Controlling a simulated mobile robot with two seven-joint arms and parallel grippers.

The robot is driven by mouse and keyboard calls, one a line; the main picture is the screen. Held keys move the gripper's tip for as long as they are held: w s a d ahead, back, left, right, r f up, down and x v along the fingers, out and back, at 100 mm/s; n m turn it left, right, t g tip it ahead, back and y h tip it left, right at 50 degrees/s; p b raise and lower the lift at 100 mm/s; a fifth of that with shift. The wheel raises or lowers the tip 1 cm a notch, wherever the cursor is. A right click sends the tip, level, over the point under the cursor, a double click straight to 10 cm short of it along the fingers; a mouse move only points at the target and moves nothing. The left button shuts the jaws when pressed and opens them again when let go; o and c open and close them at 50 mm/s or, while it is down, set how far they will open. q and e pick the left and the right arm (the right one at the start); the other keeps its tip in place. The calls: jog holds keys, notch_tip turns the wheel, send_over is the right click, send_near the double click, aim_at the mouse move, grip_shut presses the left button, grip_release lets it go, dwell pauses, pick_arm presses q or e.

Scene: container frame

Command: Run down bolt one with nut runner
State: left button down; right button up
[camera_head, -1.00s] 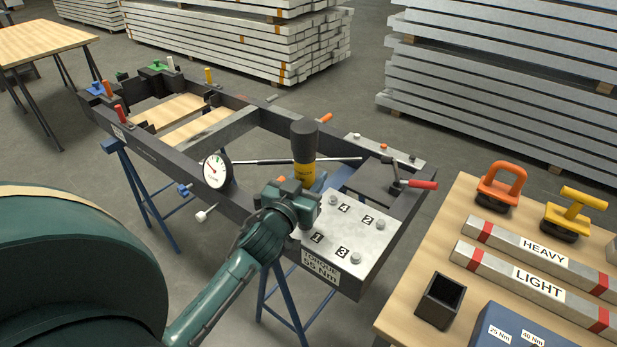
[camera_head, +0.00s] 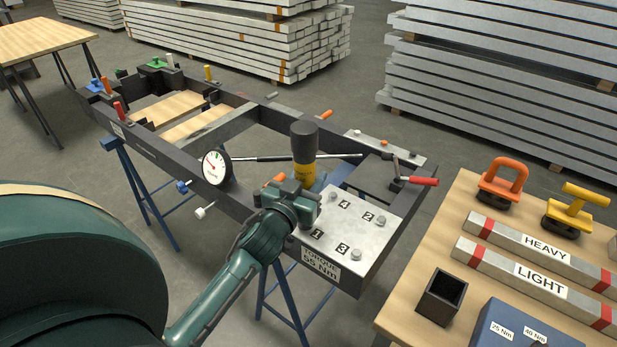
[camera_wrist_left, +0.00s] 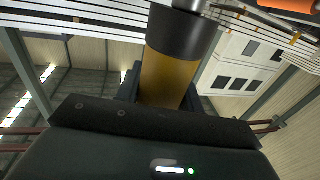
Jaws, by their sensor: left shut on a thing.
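My left gripper (camera_head: 302,200) is shut on the nut runner (camera_head: 304,155), a yellow tool with a dark grey top, held upright. In the left wrist view the nut runner (camera_wrist_left: 170,75) rises between the jaws. The tool stands over the left part of the steel bolt plate (camera_head: 375,235), near the number 1 label (camera_head: 317,234). Bolt one and the tool's lower end are hidden behind my gripper. Bolts show by label 2 (camera_head: 381,219), label 3 (camera_head: 356,254) and label 4 (camera_head: 333,196). My right gripper is not in view.
A red-handled clamp (camera_head: 420,181) is at the right. The wooden table (camera_head: 400,310) holds bars, lifting handles and a black box (camera_head: 440,297).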

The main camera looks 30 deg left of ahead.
pick_arm(q)
jog(key=shift+f+b, duration=0.35)
jog(key=shift+f, duration=0.05)
dwell(0.4)
jog(key=shift+s+f+p, duration=0.1)
jog(key=shift+f+p, duration=0.15)
jog(key=shift+p, duration=0.15)
dwell(0.9)
